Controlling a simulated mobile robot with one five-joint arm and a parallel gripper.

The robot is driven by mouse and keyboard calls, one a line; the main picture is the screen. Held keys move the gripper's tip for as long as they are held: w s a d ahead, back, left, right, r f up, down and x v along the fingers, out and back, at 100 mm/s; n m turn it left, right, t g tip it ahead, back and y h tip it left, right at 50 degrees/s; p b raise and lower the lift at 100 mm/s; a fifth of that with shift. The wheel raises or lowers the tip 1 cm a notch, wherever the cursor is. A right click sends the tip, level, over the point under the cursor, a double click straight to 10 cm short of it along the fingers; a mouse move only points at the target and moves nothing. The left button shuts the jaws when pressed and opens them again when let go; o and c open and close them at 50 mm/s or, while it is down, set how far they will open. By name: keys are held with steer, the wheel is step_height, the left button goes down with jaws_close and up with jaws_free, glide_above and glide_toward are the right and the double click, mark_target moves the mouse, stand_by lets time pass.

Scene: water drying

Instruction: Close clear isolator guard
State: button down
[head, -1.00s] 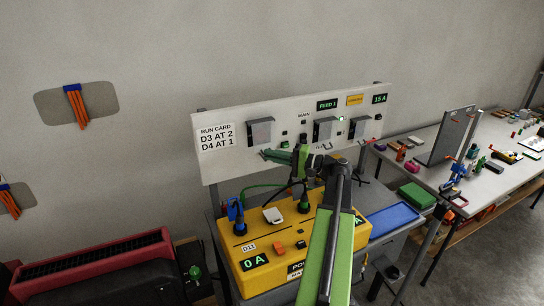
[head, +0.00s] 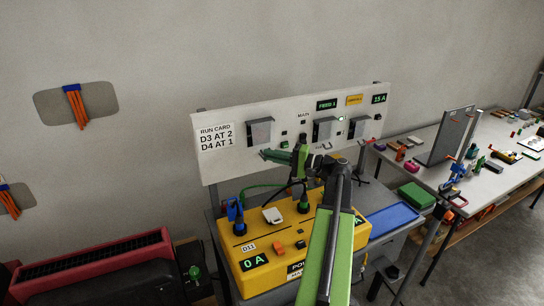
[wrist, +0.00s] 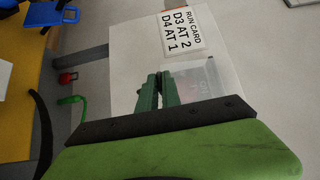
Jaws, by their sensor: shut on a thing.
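The clear isolator guard (wrist: 197,80) is a see-through panel on the white board, below the run card in the wrist view, with a faint red mark showing through it. In the head view, a grey-framed isolator (head: 260,132) is at the board's left. My gripper (head: 268,154) is just below it, close to the board. In the wrist view my gripper's green fingers (wrist: 159,78) are close together at the guard's edge, shut on it. The exact contact is hard to see. My green forearm covers part of the lower board in the head view.
A yellow power box (head: 255,250) with plugs and leads stands below the board. A blue tray (head: 392,217) lies to its right. Another isolator (head: 324,130) is right of my gripper. A cluttered bench (head: 425,180) is at the right.

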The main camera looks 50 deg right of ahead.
steer(key=shift+w+d+f+b, duration=0.2)
steer(key=shift+w+f+b, duration=0.15)
steer(key=shift+w, duration=0.15)
steer(key=c, duration=1.8)
jaws_free()
steer(key=shift+c, duration=0.2)
steer(key=v, duration=1.7)
steer(key=shift+s+r, duration=0.15)
steer(key=shift+s, duration=0.1)
steer(key=shift+c, duration=0.2)
